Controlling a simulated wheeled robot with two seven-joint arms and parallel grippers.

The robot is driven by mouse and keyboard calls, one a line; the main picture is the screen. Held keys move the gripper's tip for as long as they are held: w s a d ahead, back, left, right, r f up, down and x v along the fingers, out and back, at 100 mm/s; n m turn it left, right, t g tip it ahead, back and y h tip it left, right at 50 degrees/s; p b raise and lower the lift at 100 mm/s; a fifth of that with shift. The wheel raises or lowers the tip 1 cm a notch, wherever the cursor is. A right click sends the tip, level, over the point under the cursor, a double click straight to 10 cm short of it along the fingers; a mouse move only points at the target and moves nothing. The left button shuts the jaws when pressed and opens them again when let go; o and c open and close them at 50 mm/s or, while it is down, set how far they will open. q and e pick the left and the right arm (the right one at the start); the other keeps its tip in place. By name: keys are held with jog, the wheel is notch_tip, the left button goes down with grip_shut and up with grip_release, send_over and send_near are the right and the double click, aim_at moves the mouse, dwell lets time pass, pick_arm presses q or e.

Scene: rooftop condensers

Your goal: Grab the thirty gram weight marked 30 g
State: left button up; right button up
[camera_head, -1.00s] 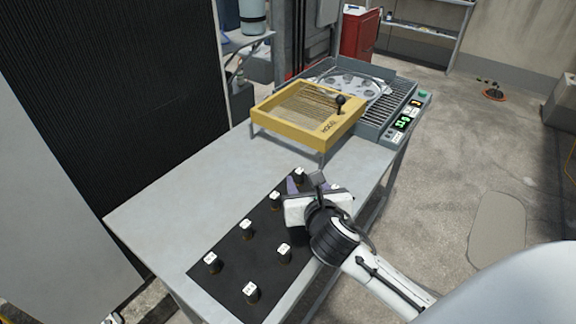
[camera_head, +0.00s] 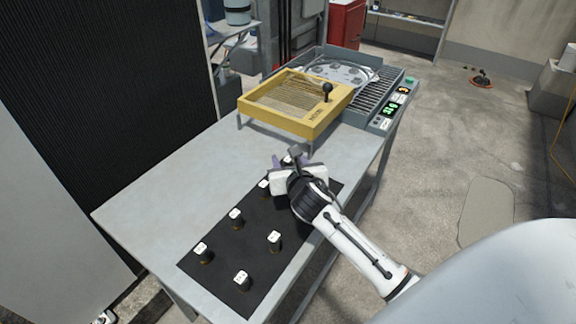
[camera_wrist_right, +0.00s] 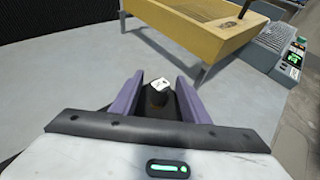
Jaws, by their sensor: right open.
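Several small dark weights with white marked tops stand on a black mat (camera_head: 222,274). In the head view I see weights at the front left (camera_head: 201,253), front (camera_head: 240,281), middle right (camera_head: 274,241), middle left (camera_head: 235,219) and partly behind the gripper (camera_head: 265,188). The markings are too small to read, so I cannot tell which is the 30 g one. My right gripper (camera_head: 290,164) is open at the mat's far end. In the right wrist view, one weight (camera_wrist_right: 160,87) stands between its two purple fingers (camera_wrist_right: 157,101), apart from both. My left gripper is out of view.
The mat lies on a grey table (camera_head: 150,205). A yellow framed sieve (camera_head: 290,125) on legs stands just beyond the gripper, with a black knob. Behind it is a grey device (camera_head: 385,110) with lit green displays. The table's left side is clear.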

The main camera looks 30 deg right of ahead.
grip_shut()
